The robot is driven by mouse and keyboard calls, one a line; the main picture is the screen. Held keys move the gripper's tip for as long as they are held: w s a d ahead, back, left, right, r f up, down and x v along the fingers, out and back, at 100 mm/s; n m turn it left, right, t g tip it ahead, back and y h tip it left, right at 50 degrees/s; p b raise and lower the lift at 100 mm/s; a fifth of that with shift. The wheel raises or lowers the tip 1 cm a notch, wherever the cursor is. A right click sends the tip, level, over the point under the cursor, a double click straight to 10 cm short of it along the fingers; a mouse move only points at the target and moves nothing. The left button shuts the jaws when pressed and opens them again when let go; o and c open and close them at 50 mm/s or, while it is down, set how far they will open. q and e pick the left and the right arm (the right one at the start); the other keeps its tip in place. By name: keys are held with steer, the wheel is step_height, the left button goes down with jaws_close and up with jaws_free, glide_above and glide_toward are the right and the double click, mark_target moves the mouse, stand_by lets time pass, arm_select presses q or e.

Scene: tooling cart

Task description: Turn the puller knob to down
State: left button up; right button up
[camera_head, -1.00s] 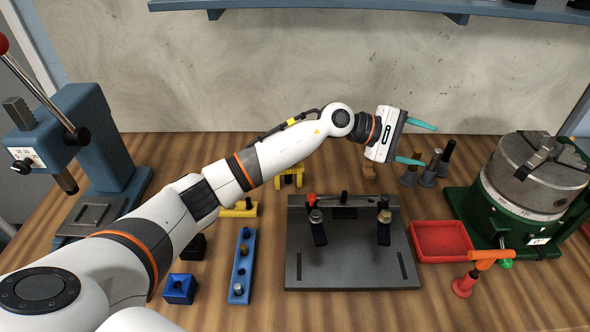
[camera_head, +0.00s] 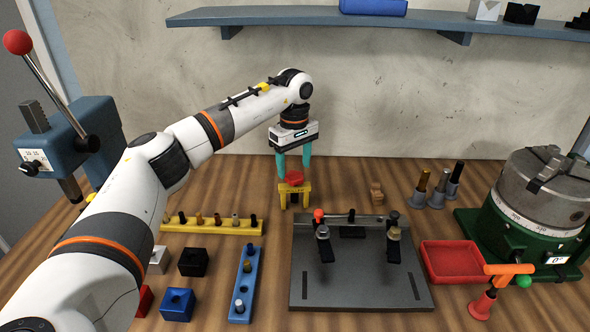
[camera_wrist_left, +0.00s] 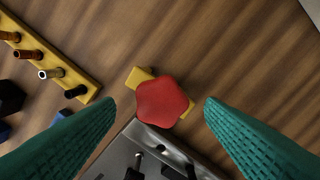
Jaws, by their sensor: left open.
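The puller (camera_head: 304,192) is a small yellow frame standing on the bench behind the dark fixture plate. Its red knob (camera_head: 294,179) sits on top; in the wrist view the knob (camera_wrist_left: 162,101) looks lobed and covers most of the yellow frame (camera_wrist_left: 139,77). My left gripper (camera_head: 294,172) points down over the puller. Its teal fingers are open, one on each side of the knob, with a gap on both sides in the wrist view. Whether the fingertips reach down to the knob's level is hard to tell. My right gripper is not in view.
The dark fixture plate (camera_head: 350,290) with clamps lies just in front of the puller. A yellow peg rail (camera_head: 212,227) is to its left, a blue one (camera_head: 240,290) in front left. A red tray (camera_head: 452,262) and a green-based chuck (camera_head: 545,195) stand right.

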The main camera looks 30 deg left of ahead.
arm_select(q)
steer(key=shift+f, duration=1.15)
steer(key=c, duration=1)
steer(key=shift+n+p, duration=0.3)
steer(key=shift+n, duration=0.1)
